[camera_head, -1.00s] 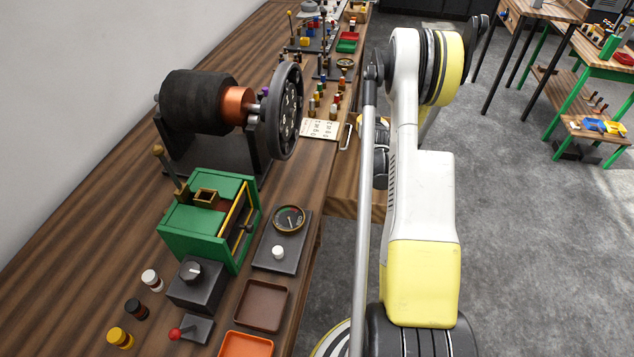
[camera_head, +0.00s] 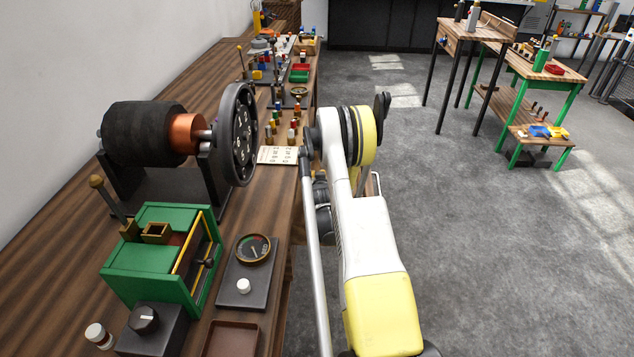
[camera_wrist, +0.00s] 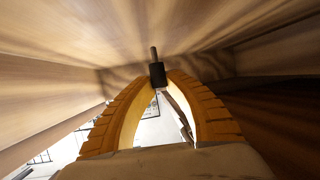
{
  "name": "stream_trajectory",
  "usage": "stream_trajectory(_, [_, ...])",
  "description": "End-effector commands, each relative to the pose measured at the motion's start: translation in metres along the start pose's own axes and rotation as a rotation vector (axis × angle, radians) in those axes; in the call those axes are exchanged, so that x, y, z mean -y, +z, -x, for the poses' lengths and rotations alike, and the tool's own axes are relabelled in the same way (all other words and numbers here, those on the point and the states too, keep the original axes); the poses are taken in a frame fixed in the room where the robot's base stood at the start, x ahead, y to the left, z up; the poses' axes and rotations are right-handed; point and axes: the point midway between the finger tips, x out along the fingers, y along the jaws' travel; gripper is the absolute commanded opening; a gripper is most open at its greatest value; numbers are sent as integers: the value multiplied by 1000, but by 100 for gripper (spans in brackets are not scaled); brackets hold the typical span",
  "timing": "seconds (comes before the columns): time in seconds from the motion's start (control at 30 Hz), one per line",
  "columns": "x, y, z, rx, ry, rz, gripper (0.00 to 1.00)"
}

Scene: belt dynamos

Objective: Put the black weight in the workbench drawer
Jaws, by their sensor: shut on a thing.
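In the wrist view, the black weight (camera_wrist: 157,76), a small dark cylinder with a thin metal stem, is between the tips of my gripper (camera_wrist: 158,82). The yellow fingers are shut on it. Pale wooden walls (camera_wrist: 70,75) surround the fingers, apparently the inside of the drawer; I cannot tell whether the weight touches the wood. In the head view, my arm covers most of the drawer, and only its metal handle (camera_head: 377,184) shows clearly at the bench's right side. My gripper is hidden there behind the arm.
The workbench (camera_head: 60,215) holds a dynamo with a black wheel (camera_head: 236,135), a green box (camera_head: 150,270), a gauge panel (camera_head: 250,268) and a paper card (camera_head: 277,155). Grey floor (camera_head: 480,250) is open to the right, with a green-legged table (camera_head: 545,70) beyond.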

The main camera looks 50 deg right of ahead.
Motion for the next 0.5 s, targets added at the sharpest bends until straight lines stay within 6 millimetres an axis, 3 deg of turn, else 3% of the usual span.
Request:
stream_trajectory(0.1, [2, 12, -5, 0, 1, -1, 0])
stream_trajectory(0.5, [1, 14, -6, 0, 1, 0, 0])
